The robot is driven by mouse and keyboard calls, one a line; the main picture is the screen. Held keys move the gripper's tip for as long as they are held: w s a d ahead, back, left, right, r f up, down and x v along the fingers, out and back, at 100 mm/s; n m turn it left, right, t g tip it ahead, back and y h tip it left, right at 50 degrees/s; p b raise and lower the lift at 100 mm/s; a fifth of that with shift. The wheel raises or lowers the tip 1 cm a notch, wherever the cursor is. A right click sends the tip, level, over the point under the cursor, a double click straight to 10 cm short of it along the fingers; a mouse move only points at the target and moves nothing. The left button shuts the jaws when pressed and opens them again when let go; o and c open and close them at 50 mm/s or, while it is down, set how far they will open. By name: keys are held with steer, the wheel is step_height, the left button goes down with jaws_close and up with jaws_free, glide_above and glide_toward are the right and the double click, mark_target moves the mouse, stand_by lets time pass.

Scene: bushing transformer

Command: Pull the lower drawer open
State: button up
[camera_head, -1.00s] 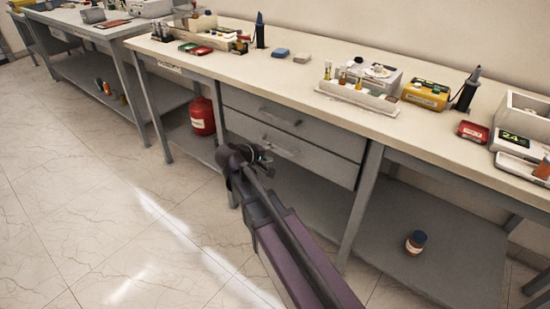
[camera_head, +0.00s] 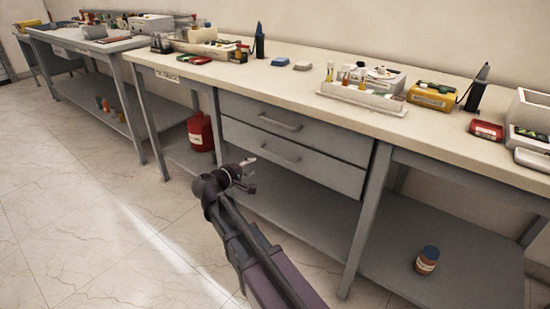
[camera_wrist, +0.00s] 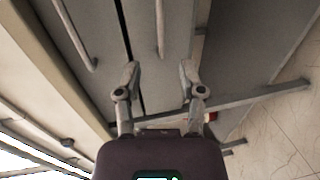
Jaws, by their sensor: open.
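The lower drawer (camera_head: 325,173) is a grey front under the bench top, shut, with a bar handle (camera_head: 281,156). The upper drawer (camera_head: 325,139) above it is also shut. My gripper (camera_head: 250,172) is in front of the drawers, left of and a little below the lower handle in the head view. In the wrist view my gripper (camera_wrist: 159,72) has its two fingers spread and nothing between the tips. The lower handle (camera_wrist: 160,30) lies beyond the fingertips, lined up with the gap between them. The upper handle (camera_wrist: 78,38) is at the left.
A bench leg (camera_head: 362,222) stands right of the drawers. A red canister (camera_head: 201,132) and a bottle (camera_head: 428,260) stand on the lower shelf. The bench top (camera_head: 300,85) carries several instruments. The floor (camera_head: 100,225) at left is clear.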

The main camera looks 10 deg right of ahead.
mark_target(275, 155)
steer(key=shift+w+d, duration=0.1)
steer(key=b+x, duration=0.2)
steer(key=x, duration=1.1)
steer(key=shift+w+d+b, duration=0.2)
steer(key=shift+d+b, duration=0.1)
steer(key=shift+b, duration=0.1)
jaws_close()
